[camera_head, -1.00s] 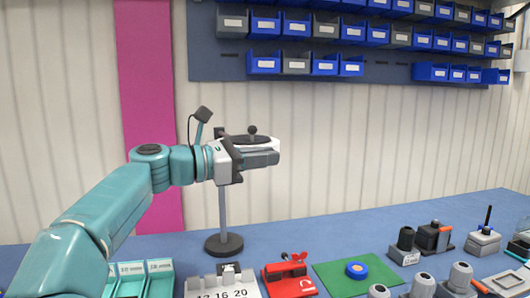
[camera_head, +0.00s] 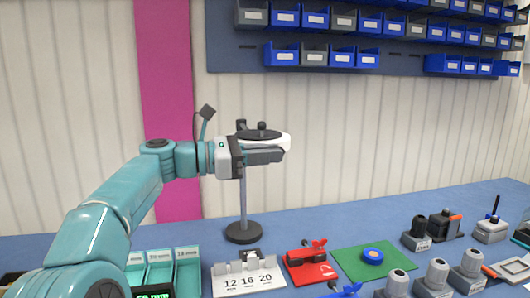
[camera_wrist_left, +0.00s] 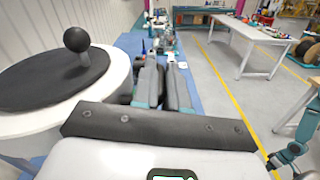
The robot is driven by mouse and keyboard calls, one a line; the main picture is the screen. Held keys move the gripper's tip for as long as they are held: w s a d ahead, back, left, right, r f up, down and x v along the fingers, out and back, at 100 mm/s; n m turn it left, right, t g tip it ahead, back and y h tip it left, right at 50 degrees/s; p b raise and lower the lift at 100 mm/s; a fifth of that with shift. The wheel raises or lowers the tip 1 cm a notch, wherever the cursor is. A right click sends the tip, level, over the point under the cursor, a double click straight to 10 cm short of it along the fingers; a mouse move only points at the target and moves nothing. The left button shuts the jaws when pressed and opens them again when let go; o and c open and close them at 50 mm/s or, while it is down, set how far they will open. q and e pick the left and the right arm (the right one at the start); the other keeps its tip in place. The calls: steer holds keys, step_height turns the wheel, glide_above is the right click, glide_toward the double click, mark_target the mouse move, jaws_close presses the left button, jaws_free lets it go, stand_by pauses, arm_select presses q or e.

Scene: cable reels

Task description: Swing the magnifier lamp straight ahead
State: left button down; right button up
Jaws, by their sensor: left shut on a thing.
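The magnifier lamp has a round dark base (camera_head: 243,233) on the blue bench, an upright grey pole (camera_head: 243,200) and a white head with a black disc and knob (camera_head: 262,127) on top. My left gripper (camera_head: 265,156) is at the lamp head, shut on the lamp; its fingers partly hide the head's near side. In the left wrist view the white head with its black disc (camera_wrist_left: 50,80) and ball knob fills the left side. The dark fingers (camera_wrist_left: 165,85) are beside it, and the exact grip is hidden.
On the blue bench (camera_head: 330,220) stand teal bins (camera_head: 160,270), a numbered block (camera_head: 247,282), a red device (camera_head: 310,268) and a green mat (camera_head: 373,262). Blue and grey bins (camera_head: 330,20) hang on the wall behind. The air right of the lamp head is clear.

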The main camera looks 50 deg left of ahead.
stand_by(0.3)
arm_select(q)
steer(key=c, duration=1.4)
jaws_free()
steer(key=shift+w, duration=0.1)
steer(key=shift+c, duration=0.2)
steer(key=v, duration=1.6)
